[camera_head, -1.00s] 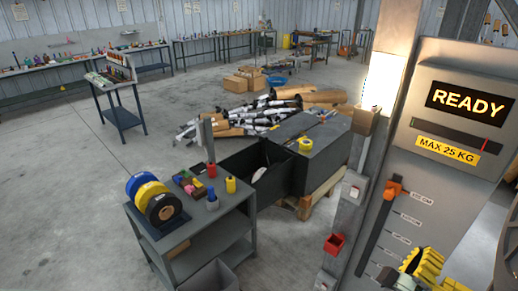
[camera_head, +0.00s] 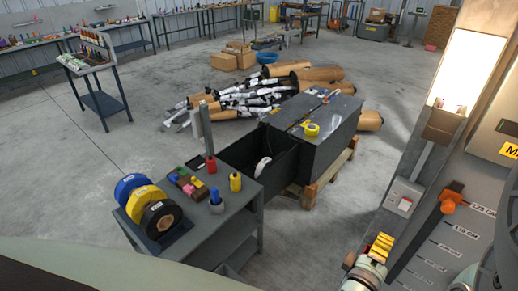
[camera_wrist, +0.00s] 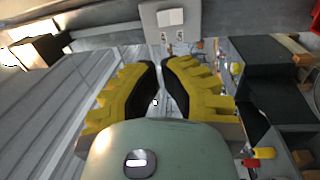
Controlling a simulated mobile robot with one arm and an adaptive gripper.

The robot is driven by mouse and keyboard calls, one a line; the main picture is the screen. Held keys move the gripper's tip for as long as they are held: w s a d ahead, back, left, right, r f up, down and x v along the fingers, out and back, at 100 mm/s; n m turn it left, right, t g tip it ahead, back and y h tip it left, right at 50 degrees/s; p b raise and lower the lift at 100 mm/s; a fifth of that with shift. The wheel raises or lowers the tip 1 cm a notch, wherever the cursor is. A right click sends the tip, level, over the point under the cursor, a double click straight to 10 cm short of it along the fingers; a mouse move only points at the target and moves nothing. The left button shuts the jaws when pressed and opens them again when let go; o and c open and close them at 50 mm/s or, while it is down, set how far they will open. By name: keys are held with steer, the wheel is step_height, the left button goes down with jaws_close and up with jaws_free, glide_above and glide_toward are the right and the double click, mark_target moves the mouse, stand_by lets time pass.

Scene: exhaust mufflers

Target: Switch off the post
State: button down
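The grey post (camera_head: 440,235) stands at the right in the head view, with a scale and an orange handle (camera_head: 450,200) on its face. A pale switch plate (camera_head: 402,203) sits on the post's left side. In the wrist view a light grey plate with a white rocker (camera_wrist: 171,17) is ahead of the fingertips, apart from them. My gripper (camera_head: 380,247) has yellow fingers with black pads and is below the switch plate in the head picture. In the wrist view my gripper (camera_wrist: 161,65) has its fingertips nearly together, with nothing between them.
A lit lamp panel (camera_head: 470,65) is on the post above a brown box (camera_head: 443,125). A dark crate (camera_head: 325,140) on a pallet and a grey cart (camera_head: 245,230) with tape rolls stand to the left. Mufflers lie behind the crate. Open floor lies left.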

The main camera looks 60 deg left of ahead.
mark_target(403, 200)
steer(key=b+x, duration=0.3)
steer(key=x, duration=1.1)
